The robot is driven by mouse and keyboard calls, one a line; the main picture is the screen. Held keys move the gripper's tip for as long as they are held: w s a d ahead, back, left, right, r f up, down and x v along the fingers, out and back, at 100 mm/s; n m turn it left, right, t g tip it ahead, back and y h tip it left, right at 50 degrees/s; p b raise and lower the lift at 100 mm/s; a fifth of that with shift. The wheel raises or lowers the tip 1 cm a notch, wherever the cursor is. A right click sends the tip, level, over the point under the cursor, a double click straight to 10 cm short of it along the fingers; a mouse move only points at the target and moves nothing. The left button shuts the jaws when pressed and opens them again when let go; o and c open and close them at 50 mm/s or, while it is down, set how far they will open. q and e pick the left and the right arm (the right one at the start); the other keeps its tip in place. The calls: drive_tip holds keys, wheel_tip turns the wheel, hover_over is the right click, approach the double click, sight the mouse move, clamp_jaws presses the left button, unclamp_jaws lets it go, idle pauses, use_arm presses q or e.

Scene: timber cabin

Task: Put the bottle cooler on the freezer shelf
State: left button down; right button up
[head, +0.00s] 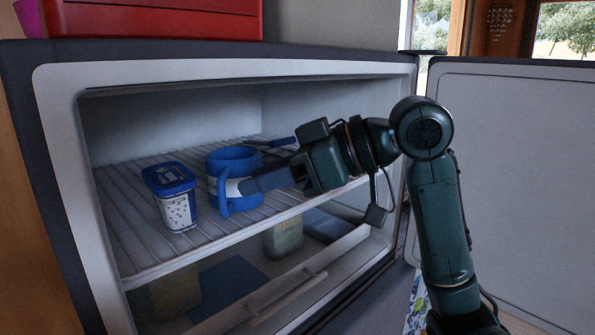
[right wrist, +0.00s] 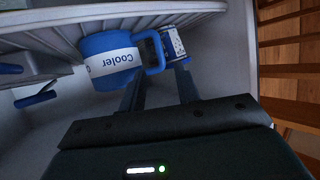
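The bottle cooler (head: 234,160) is a blue, mug-shaped holder with a side handle and a white label band. It appears upright on the wire freezer shelf (head: 135,240), inside the open freezer. In the right wrist view the cooler (right wrist: 110,65) shows its "Cooler" label, and its handle points towards the gap between my fingers. My right gripper (head: 248,184) reaches in from the right, close by the cooler's handle side. In the right wrist view its two fingers (right wrist: 160,88) are apart with nothing clamped between them; contact is unclear. My left gripper is not in view.
A blue-lidded tub (head: 172,195) stands just left of the cooler. A dark blue item (head: 270,142) lies behind it. Containers (head: 284,237) sit in the drawer below. The open freezer door (head: 510,190) bounds the right side. A red box (head: 150,18) rests on top.

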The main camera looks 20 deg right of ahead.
drive_tip(key=v, duration=0.5)
drive_tip(key=shift+s+d+r+b, duration=0.1)
drive_tip(key=shift+s+d+b, duration=0.05)
drive_tip(key=shift+b, duration=0.15)
